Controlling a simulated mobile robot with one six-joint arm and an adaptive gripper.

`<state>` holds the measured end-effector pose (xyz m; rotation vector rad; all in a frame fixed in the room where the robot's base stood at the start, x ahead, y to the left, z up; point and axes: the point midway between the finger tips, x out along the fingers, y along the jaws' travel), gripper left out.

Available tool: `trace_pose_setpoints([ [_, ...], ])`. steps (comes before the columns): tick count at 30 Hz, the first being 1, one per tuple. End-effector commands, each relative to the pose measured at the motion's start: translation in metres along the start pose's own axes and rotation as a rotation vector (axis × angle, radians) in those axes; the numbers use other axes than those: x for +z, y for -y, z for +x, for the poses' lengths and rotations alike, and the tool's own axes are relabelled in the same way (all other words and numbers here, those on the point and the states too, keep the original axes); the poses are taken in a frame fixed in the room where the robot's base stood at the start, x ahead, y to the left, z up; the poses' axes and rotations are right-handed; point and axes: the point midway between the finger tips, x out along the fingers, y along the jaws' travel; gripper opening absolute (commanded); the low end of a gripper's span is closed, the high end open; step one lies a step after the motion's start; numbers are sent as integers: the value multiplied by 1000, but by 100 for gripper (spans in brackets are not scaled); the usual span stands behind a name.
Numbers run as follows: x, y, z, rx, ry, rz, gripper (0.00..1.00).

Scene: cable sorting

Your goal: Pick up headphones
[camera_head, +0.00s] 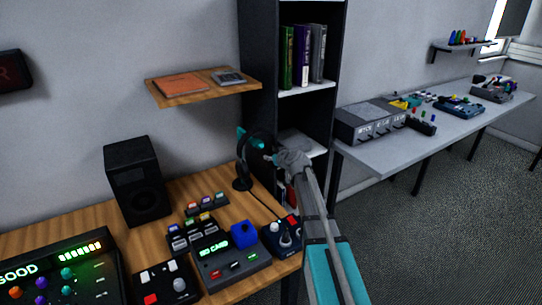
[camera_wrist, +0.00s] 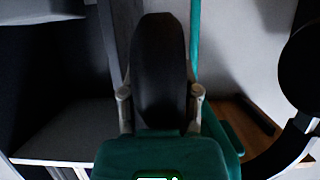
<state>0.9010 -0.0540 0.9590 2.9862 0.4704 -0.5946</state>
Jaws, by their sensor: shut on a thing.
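The headphones (camera_head: 268,140) are dark and sit high by the wall, at the shelf's left side, in the head view. A teal part shows at their left. My gripper (camera_head: 272,158) reaches them from the right. In the wrist view my gripper (camera_wrist: 160,95) is shut on a black, rounded part of the headphones (camera_wrist: 159,55), with a finger on each side of it. A second dark round part (camera_wrist: 304,70) shows at the right edge. A dark stand (camera_head: 242,182) rises from the wooden desk below. I cannot tell whether the headphones still touch the stand.
The wooden desk (camera_head: 95,220) holds a black speaker (camera_head: 137,185), control panels and a lit card device (camera_head: 225,257). The tall dark shelf (camera_head: 262,60) stands close behind my gripper. A wooden wall shelf (camera_head: 205,92) is above. A grey table (camera_head: 440,140) stands right.

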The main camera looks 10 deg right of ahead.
Motion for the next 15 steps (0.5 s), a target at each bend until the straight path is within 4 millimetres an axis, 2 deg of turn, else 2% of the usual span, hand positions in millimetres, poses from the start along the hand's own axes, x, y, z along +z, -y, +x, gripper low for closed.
trace_pose_setpoints([
  [1,-9,3,-12,0,-1,1,0],
  [11,-33,14,-53,0,-1,1,0],
  [12,-30,20,-66,0,0,2,0],
  [15,-31,27,-87,0,-1,2,0],
])
